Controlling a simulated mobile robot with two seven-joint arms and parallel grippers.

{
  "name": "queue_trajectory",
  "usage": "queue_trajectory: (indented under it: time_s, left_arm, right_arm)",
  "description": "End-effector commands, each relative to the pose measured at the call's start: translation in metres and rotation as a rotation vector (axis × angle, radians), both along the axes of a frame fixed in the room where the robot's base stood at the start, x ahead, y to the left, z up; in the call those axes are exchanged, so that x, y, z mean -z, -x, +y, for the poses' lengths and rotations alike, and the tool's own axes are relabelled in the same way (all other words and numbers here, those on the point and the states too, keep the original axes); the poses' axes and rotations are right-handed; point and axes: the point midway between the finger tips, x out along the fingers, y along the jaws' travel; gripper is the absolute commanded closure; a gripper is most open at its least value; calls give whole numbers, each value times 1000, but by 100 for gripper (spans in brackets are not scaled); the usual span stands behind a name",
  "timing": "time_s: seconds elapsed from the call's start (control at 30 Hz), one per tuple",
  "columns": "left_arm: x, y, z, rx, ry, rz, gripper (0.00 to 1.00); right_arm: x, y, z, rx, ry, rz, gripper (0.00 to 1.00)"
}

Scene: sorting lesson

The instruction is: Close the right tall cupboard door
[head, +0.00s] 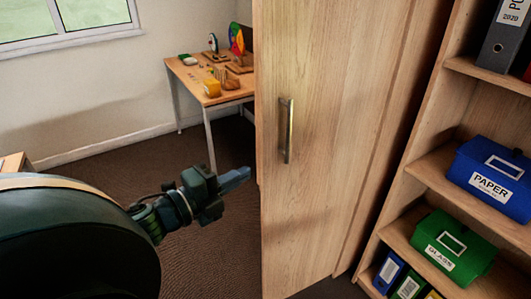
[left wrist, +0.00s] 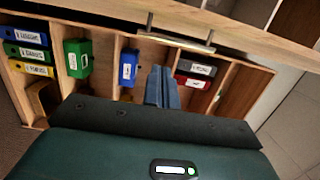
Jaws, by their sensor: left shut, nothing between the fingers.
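A tall wooden cupboard door (head: 335,150) stands upright in the middle of the head view, with open shelves to its right. Its vertical metal bar handle (head: 287,130) is near its left edge. My left gripper (head: 238,178) is shut and empty, to the left of the door and lower than the handle, with a gap in the picture. In the left wrist view my shut fingers (left wrist: 162,86) point towards shelves, below a wooden panel (left wrist: 110,22) with a bar handle (left wrist: 180,38). My right gripper is not in view.
The shelves hold a blue PAPER box (head: 490,180), a green GLASS box (head: 452,248) and binders (head: 503,48). A desk (head: 190,78) with small items stands at the back wall under the window side. The brown carpet (head: 200,258) between desk and door is clear.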

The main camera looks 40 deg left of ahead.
Motion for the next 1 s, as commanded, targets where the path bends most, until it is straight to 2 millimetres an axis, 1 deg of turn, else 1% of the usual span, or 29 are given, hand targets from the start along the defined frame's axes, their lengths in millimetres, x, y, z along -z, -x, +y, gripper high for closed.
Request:
queue_trajectory:
  time_s: [0.3, 0.7, 0.8, 0.9, 1.0]
  left_arm:
    - [-2, -43, -10, 0, -1, -2, 100]
    - [-2, -93, -21, -2, -1, -1, 100]
    - [0, -99, -3, -4, -2, 4, 100]
    - [0, -104, 7, -3, -2, 3, 100]
    - [0, -107, 12, -2, 1, 2, 100]
  right_arm:
    - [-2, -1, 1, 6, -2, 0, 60]
    - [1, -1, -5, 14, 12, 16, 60]
    - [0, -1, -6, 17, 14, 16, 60]
    - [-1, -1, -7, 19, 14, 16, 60]
    - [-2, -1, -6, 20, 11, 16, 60]
